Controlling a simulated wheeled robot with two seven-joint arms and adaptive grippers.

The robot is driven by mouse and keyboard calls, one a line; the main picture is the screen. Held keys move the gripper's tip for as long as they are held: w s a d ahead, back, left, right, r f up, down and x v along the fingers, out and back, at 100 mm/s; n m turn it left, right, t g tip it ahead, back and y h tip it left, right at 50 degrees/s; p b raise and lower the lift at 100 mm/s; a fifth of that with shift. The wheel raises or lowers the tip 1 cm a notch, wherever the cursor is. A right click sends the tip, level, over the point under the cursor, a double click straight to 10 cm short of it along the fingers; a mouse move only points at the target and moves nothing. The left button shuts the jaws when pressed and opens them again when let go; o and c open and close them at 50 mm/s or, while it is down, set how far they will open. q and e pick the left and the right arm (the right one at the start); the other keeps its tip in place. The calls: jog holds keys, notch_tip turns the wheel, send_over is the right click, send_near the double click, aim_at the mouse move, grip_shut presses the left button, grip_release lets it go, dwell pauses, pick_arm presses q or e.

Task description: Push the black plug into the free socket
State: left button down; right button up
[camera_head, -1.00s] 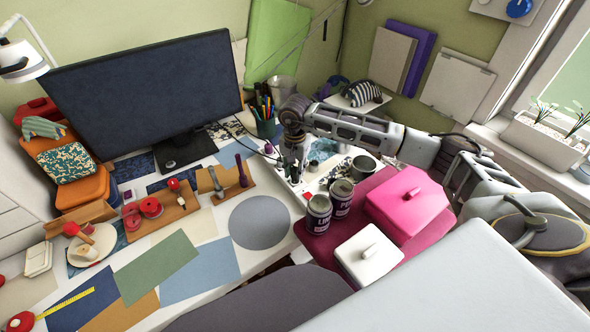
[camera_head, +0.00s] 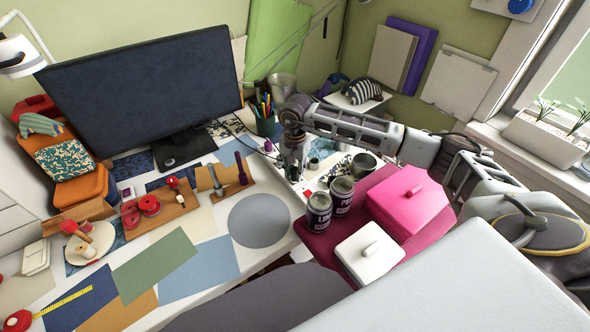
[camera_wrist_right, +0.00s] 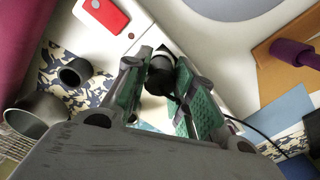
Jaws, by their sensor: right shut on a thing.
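The black plug (camera_wrist_right: 160,76) shows in the right wrist view between the green-padded fingers of my right gripper (camera_wrist_right: 160,88), which is shut on it. A dark cable (camera_wrist_right: 255,130) shows beyond the fingers at the lower right. In the head view my right gripper (camera_head: 292,168) points down at the desk's right part, and the plug there is too small to make out. A white strip with a red piece (camera_wrist_right: 102,14) lies close by in the wrist view. I cannot make out the free socket or whether the plug touches it. My left gripper is not in view.
Two dark tins (camera_head: 319,213), a white box (camera_head: 369,250) and a pink box (camera_head: 408,198) stand close to the right. A pen cup (camera_head: 265,124) and the monitor (camera_head: 140,92) stand behind and left. A grey round mat (camera_head: 259,221) lies clear in front.

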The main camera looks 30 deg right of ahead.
jog(key=shift+f+b, duration=0.55)
jog(key=shift+f, duration=0.2)
dwell(0.4)
jog(key=o, duration=0.9)
jog(key=shift+o, duration=0.2)
jog(key=shift+r, duration=0.1)
notch_tip(320, 180, up, 12)
dwell(0.8)
notch_tip(320, 180, up, 9)
jog(key=p, duration=0.9)
send_over(295, 169)
jog(key=shift+r+p, duration=0.4)
jog(key=shift+p, duration=0.15)
